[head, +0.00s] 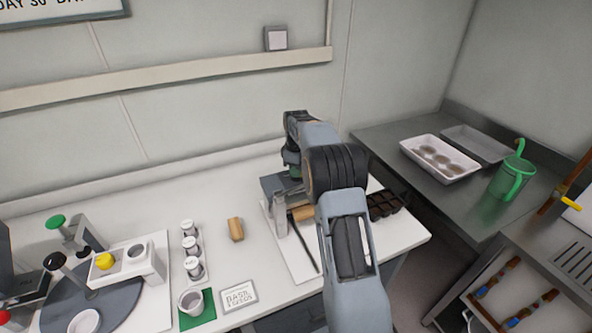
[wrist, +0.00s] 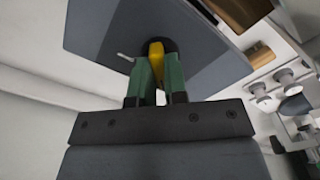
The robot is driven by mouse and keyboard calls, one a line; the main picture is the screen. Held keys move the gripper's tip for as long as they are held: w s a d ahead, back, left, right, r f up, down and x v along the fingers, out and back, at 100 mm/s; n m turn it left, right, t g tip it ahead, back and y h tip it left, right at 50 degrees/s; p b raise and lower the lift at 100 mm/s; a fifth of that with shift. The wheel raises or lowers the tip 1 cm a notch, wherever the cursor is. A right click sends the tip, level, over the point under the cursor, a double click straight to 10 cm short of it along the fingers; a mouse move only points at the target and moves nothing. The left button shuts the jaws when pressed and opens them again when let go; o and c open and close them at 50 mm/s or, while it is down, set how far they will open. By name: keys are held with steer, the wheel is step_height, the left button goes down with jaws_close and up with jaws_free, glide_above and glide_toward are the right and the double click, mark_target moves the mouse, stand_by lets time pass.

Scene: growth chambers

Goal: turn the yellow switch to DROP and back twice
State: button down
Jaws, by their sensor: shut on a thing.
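The yellow switch (wrist: 156,52) shows in the wrist view on a dark round base, set in a grey panel (wrist: 205,45). A thin white mark (wrist: 125,57) lies on the panel, left of the switch. My gripper (wrist: 158,68) has green fingers, one on each side of the switch, and is shut on it. In the head view my gripper (head: 293,170) points down at the grey panel (head: 272,185) at the back of the bench. There my arm and gripper hide the switch. I cannot read any lettering by the switch or tell its set position.
A metal cylinder (head: 280,214), a dark rod (head: 304,243) and a dark cell tray (head: 384,205) lie close to my arm. A tan block (head: 235,229), several white-capped jars (head: 190,246) and a seed card (head: 238,296) are to the left. A green watering can (head: 510,180) stands right.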

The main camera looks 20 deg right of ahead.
steer(key=c, duration=1.1)
jaws_free()
steer(key=shift+c, duration=0.2)
step_height(320, 180, up, 14)
